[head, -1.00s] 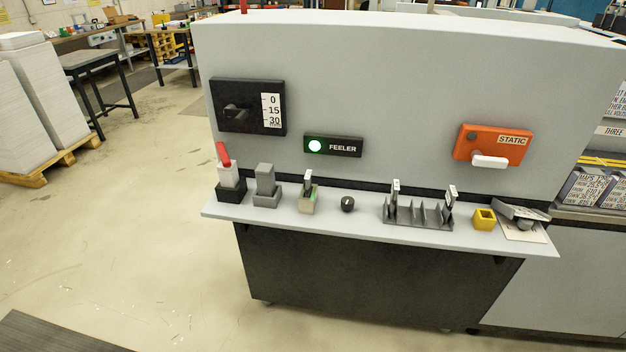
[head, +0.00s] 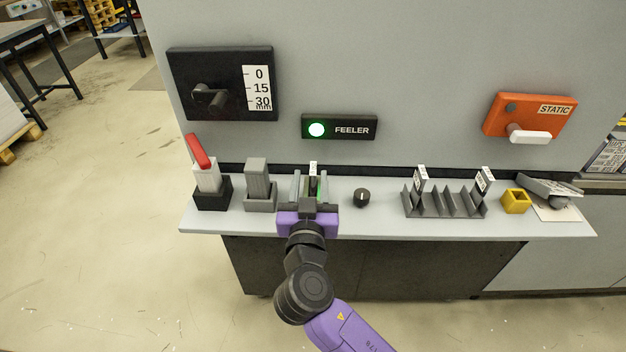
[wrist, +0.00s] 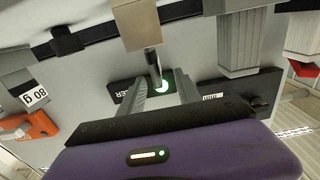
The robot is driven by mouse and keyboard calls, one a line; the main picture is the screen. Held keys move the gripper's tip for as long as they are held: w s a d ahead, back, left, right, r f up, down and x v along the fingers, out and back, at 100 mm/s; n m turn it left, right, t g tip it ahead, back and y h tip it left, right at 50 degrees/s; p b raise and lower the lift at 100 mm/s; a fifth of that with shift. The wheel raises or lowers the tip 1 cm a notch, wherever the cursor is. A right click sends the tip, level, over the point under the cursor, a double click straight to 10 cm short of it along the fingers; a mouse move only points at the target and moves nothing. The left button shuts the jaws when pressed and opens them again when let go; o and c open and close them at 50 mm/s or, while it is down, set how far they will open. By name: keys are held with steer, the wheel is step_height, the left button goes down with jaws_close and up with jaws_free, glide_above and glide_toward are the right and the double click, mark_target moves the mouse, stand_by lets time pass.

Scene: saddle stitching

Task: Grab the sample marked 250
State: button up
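No tag reading 250 can be read. A thin sample (head: 313,168) with a white tag stands in the beige block on the shelf. In the wrist view the beige block (wrist: 137,25) is at the top, with the sample's narrow edge (wrist: 153,62) sticking out. My gripper (head: 314,187) is at this block, its fingers apart on either side of the sample; contact cannot be told. The fingers (wrist: 162,92) also look open in the wrist view. Two tagged samples (head: 420,180) (head: 484,181) stand in the grey slotted rack (head: 445,209). One tag in the wrist view (wrist: 35,97) reads 80 g.
Left of my gripper are a grey block (head: 257,185) and a red-handled switch (head: 207,180). A black knob (head: 362,198) is close on its right. A yellow cup (head: 516,201) stands farther right. The FEELER panel (head: 340,127) has a lit green lamp. The shelf's front edge (head: 400,235) is clear.

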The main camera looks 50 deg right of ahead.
mark_target(314, 164)
steer(key=p+x, duration=0.2)
steer(key=x, duration=0.3)
steer(key=shift+s+d+f, duration=0.1)
steer(key=shift+s+d, duration=0.05)
steer(key=shift+d, duration=0.05)
steer(key=shift+w+d+f, duration=0.15)
steer(key=shift+w+d, duration=0.2)
steer(key=shift+d, duration=0.1)
jaws_close()
